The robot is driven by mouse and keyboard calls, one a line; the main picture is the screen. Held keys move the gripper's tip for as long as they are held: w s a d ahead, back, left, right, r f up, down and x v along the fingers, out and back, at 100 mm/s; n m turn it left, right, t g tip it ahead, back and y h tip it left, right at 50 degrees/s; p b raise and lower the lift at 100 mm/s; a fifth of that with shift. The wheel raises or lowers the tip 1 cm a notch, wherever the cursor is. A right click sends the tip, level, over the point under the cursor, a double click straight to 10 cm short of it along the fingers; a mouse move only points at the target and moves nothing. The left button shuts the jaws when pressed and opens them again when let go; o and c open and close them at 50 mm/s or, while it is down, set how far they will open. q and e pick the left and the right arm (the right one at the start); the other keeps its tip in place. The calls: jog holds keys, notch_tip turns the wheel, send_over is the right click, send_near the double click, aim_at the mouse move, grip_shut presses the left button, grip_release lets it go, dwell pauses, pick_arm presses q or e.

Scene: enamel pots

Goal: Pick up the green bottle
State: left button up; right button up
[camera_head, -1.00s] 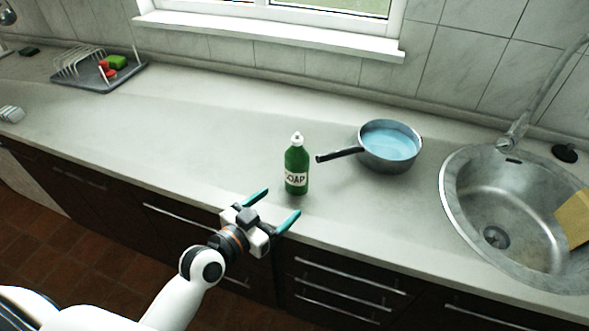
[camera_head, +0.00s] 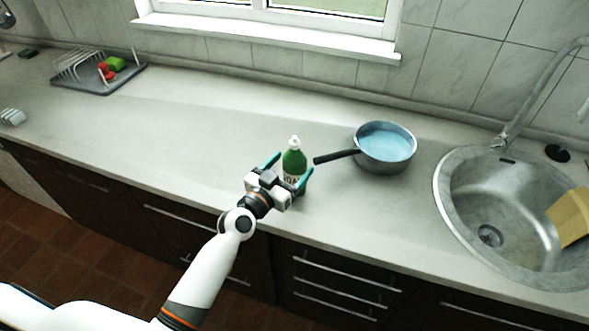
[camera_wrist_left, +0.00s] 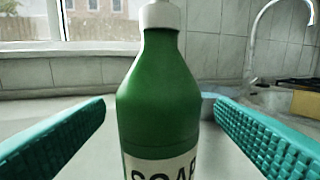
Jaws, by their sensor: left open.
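The green bottle (camera_head: 293,163) with a white cap and a white SOAP label stands upright on the counter. Its lower part is hidden behind my left gripper in the head view. My left gripper (camera_head: 287,172) is open, with its teal fingers on either side of the bottle. In the left wrist view the bottle (camera_wrist_left: 160,95) fills the middle between the two fingers, with a visible gap on each side. My right gripper is not in view.
A grey pan (camera_head: 385,150) with blue inside stands right of the bottle, its dark handle pointing toward it. A sink (camera_head: 450,190) is at the right. A dish rack (camera_head: 95,75) is at the far left. The counter left of the bottle is clear.

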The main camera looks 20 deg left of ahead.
pick_arm(q)
jog(key=x, duration=0.2)
jog(key=shift+w+d, duration=0.1)
jog(key=shift+w, duration=0.15)
jog(key=shift+s, duration=0.1)
jog(key=shift+c, duration=1.4)
jog(key=c, duration=0.9)
jog(key=shift+c, duration=0.4)
jog(key=shift+r, duration=0.1)
